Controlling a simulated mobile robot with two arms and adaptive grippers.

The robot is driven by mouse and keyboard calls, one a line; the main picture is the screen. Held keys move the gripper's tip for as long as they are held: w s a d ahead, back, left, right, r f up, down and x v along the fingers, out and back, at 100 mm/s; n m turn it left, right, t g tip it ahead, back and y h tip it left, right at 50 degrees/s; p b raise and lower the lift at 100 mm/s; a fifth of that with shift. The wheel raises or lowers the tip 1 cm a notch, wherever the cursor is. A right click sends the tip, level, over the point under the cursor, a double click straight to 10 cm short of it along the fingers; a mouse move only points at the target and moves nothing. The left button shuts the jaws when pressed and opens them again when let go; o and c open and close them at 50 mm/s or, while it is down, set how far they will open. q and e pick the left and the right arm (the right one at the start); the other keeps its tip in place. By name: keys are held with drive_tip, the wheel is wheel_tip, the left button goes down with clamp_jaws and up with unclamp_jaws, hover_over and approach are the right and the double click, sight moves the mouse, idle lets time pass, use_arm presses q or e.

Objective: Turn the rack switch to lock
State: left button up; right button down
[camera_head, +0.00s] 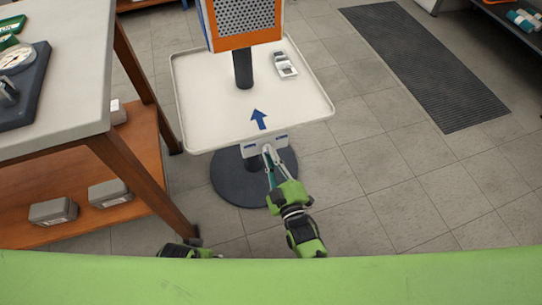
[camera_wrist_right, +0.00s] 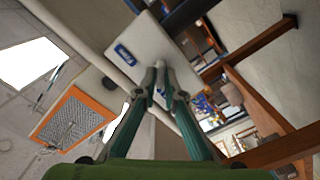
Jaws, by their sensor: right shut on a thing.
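The rack is a white tray stand (camera_head: 190,105) on a dark round base, with a blue arrow on its top. A white switch plate (camera_head: 251,149) with small blue labels hangs at its front edge. My right gripper (camera_head: 268,152) reaches up to this plate and is shut on the switch handle, which the fingers mostly hide. In the right wrist view the right gripper (camera_wrist_right: 158,78) has its fingertips close together against the plate (camera_wrist_right: 150,45). A blue label shows beside them. The switch's exact angle cannot be told. Part of my left gripper (camera_head: 190,250) shows low at the left, its fingers unclear.
An orange-framed grille panel (camera_head: 245,20) stands on a post on the tray, with a small white-grey device (camera_head: 285,64) beside it. A wooden workbench (camera_head: 75,115) with grey boxes on its lower shelf is close on the left. The tiled floor to the right is free, with a dark mat (camera_head: 425,65).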

drive_tip(key=shift+f, duration=0.1)
drive_tip(key=c, duration=2.1)
unclamp_jaws()
drive_tip(key=shift+c, duration=0.2)
drive_tip(key=v, duration=1.2)
